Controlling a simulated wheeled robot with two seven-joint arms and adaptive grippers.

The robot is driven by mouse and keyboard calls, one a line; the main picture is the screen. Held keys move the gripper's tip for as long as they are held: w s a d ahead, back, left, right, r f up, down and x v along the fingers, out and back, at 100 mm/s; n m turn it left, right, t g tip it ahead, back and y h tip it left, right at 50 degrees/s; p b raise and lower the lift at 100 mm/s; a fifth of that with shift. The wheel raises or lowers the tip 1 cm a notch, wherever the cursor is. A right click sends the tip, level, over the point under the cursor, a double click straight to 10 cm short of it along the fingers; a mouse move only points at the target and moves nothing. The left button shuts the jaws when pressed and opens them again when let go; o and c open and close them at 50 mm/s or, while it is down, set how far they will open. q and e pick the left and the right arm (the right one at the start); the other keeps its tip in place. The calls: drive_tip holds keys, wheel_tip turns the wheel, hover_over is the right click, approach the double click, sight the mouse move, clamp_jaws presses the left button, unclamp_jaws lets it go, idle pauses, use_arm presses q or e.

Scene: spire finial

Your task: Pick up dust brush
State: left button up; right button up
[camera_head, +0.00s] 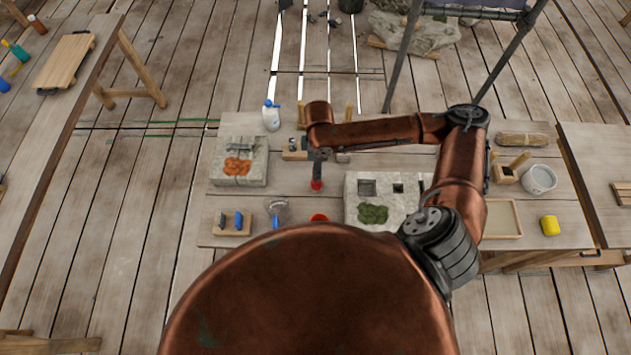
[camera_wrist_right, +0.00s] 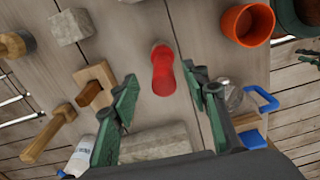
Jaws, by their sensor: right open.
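A red, rounded object (camera_head: 316,184), perhaps the dust brush's handle, shows on the workbench (camera_head: 290,180) below my right gripper (camera_head: 320,158). In the right wrist view this red object (camera_wrist_right: 162,70) lies ahead of and between the fingertips. My left gripper is not in view.
A stone block with orange matter (camera_head: 240,165) is left, and a mossy stone block (camera_head: 375,212) right. An orange cup (camera_wrist_right: 247,24), a wooden mallet (camera_wrist_right: 48,135) and a spray bottle (camera_head: 271,116) stand near. My body hides the bench's front middle.

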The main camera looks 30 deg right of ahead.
drive_tip(key=shift+a+f, duration=0.2)
drive_tip(key=shift+f, duration=1.75)
drive_tip(key=shift+a+f, duration=0.15)
drive_tip(key=shift+f, duration=1.8)
drive_tip(key=shift+c, duration=0.4)
clamp_jaws()
